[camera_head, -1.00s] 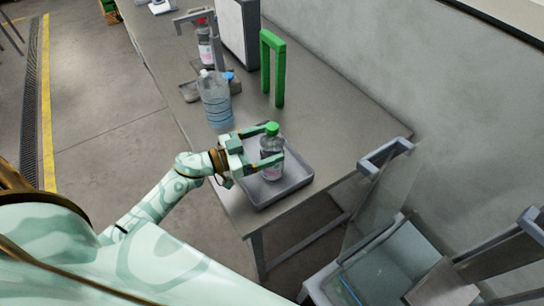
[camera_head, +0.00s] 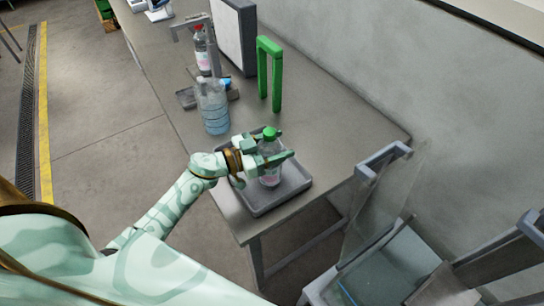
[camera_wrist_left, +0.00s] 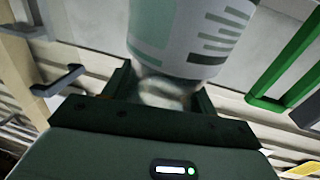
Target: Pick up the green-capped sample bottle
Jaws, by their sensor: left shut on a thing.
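The green-capped sample bottle (camera_head: 269,174) stands upright at the grey tray (camera_head: 262,207) near the table's front end. Its green cap (camera_head: 270,133) shows above my fingers. My left gripper (camera_head: 277,151) is shut on the bottle, with a finger on each side of its upper body. In the left wrist view the bottle (camera_wrist_left: 190,35) fills the space between the jaws, its printed label facing the camera. I cannot tell whether its base touches the tray. My right gripper is not in view.
A large clear bottle of bluish liquid (camera_head: 214,108) stands behind the tray. A green arch (camera_head: 277,75) stands to its right. A red-capped bottle (camera_head: 201,50) is farther back, by a grey stand. A grey-framed chair-like structure (camera_head: 375,240) is at the lower right.

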